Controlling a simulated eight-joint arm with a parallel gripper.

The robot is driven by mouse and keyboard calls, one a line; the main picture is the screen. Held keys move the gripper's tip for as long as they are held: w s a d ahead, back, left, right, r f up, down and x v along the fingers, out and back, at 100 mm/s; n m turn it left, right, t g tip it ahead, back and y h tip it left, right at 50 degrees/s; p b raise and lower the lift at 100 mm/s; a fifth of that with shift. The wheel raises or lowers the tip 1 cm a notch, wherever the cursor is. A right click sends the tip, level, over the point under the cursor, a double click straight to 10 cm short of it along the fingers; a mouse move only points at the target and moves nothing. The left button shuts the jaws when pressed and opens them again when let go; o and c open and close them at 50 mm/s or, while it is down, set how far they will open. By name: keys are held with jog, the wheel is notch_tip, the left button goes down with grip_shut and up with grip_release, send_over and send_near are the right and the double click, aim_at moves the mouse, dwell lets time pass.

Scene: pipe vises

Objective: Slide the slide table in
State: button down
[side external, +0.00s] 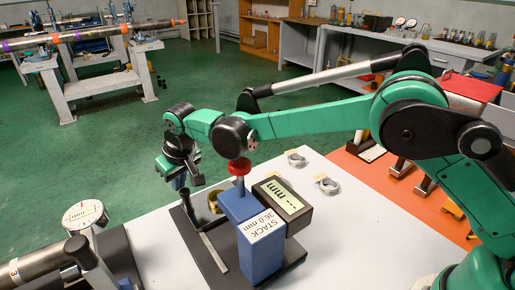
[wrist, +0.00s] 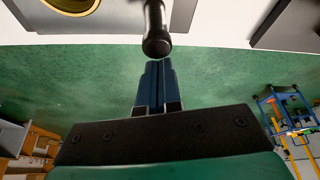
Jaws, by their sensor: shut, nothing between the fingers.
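A measuring stand with a black base (side external: 286,269) sits on the pale table. It carries a blue block marked STACK 36.0 mm (side external: 262,252), a dark display box (side external: 284,198) and a red knob (side external: 238,166). A pale strip (side external: 215,252) runs along its left side. I cannot tell for sure which part is the slide table. My gripper (side external: 180,184) is above the stand's far left end. In the wrist view my blue fingers (wrist: 158,68) are together and empty. A black rounded handle (wrist: 156,43) is just beyond their tips; contact is unclear.
A dial gauge (side external: 82,213) and a clamped pipe (side external: 38,265) stand at the left front. Two grey rings (side external: 327,185) (side external: 296,159) lie on the table behind the stand. A yellow ring (wrist: 72,4) shows near the handle. The tabletop right of the stand is clear.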

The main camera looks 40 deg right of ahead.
aim_at(190, 214)
jog(key=s, duration=0.7)
jog(key=shift+w, duration=0.1)
